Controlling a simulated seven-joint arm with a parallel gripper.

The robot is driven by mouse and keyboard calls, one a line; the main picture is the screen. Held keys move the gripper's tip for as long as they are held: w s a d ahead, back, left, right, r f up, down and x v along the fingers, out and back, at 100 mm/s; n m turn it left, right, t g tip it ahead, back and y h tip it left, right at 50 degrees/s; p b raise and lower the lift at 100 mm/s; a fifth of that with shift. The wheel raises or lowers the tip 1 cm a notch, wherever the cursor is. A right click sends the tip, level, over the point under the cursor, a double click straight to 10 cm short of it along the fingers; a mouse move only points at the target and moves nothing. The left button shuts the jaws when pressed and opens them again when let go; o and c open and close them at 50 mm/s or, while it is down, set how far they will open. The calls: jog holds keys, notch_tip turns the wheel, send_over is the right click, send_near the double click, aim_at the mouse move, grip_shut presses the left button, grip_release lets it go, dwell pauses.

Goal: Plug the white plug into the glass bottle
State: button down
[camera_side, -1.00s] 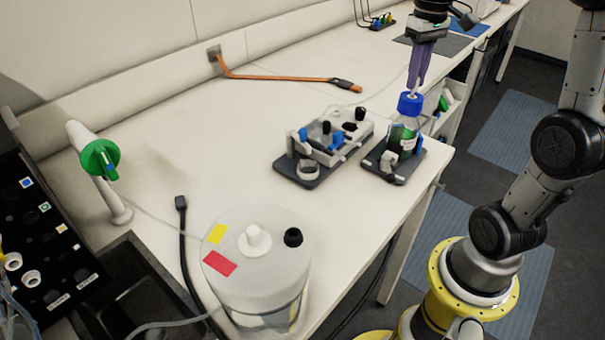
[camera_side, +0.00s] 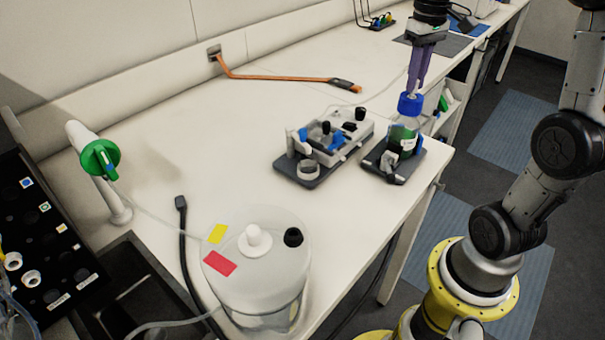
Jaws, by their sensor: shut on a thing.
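The glass bottle (camera_side: 403,138) with a blue cap (camera_side: 410,104) and dark green contents stands upright in a dark holder (camera_side: 388,172) near the table's right edge. My gripper (camera_side: 414,92) has purple fingers and points down right above the blue cap. It is shut on the small white plug (camera_side: 413,96), of which only a little shows between the fingertips and the cap. I cannot tell how deep the plug sits in the cap opening.
A grey rack (camera_side: 325,142) with blue and black parts stands left of the bottle. A large translucent container (camera_side: 255,275) is at the front. The table's middle left is clear.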

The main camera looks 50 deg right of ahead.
jog(key=shift+f, duration=0.5)
dwell(0.3)
jog(key=c, duration=0.8)
grip_release()
jog(key=shift+o, duration=0.2)
jog(key=shift+r, duration=0.1)
notch_tip(320, 180, up, 13)
jog(key=s+a+r+n, duration=0.2)
jog(key=a+r, duration=0.1)
jog(key=a, duration=0.4)
jog(key=s+a+f+n+t, duration=0.2)
jog(key=s+a+f, duration=0.25)
jog(key=a, duration=0.25)
jog(key=s+a+f+t, duration=0.1)
jog(key=s+a+f, duration=0.1)
jog(key=f, duration=0.4)
jog(key=s+a+f+t, duration=0.2)
jog(key=f, duration=0.5)
jog(key=shift+s+a+f+t, duration=0.2)
jog(key=shift+s+t, duration=0.05)
jog(key=shift+t, duration=0.05)
